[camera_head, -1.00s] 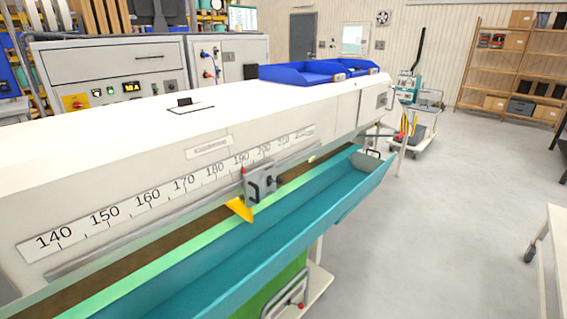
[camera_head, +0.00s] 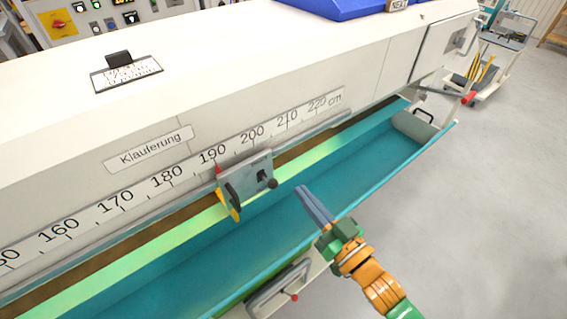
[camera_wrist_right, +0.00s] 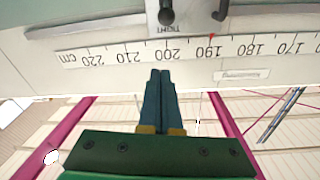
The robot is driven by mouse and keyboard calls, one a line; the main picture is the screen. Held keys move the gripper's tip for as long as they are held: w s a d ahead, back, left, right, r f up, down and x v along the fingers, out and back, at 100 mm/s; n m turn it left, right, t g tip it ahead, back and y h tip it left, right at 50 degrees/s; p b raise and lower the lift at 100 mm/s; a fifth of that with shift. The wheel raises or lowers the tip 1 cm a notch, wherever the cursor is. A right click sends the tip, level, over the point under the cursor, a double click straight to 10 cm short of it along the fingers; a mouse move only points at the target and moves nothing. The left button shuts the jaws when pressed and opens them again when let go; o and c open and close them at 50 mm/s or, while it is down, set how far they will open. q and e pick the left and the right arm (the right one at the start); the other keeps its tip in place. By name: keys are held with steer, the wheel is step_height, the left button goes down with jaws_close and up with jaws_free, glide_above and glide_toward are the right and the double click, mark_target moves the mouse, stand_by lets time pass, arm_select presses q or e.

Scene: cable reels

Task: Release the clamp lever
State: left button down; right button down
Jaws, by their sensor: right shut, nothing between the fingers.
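The grey clamp block (camera_head: 247,176) sits on the rail under the printed scale, its red pointer near 190. A short lever with a dark round knob (camera_head: 272,183) is at its right side, and a dark curved handle (camera_head: 232,196) at its left. In the right wrist view, which is upside down, the knob (camera_wrist_right: 166,16) stands beside the word TIGHT, and the handle (camera_wrist_right: 220,12) is to its right. My right gripper (camera_head: 300,190) is shut and empty, a little right of the knob and apart from it. My left gripper is not in view.
A teal trough (camera_head: 385,170) runs below the rail, under my right gripper. A yellow pointed piece (camera_head: 222,204) hangs below the block. The white machine cover (camera_head: 200,90) rises behind the scale. Open grey floor (camera_head: 480,220) lies to the right.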

steer(key=s, duration=0.1)
steer(key=r+p, duration=0.1)
glide_above(273, 184)
steer(key=d, duration=0.2)
steer(key=shift+w+a+f, duration=0.3)
steer(key=shift+w+a, duration=0.1)
steer(key=shift+a, duration=0.05)
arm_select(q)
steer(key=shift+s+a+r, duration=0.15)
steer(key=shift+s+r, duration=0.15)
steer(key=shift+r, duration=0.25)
arm_select(e)
steer(key=f, duration=0.1)
steer(key=s+f, duration=0.1)
steer(key=f, duration=0.1)
steer(key=shift+s+d+f, duration=0.1)
steer(key=shift+f, duration=0.05)
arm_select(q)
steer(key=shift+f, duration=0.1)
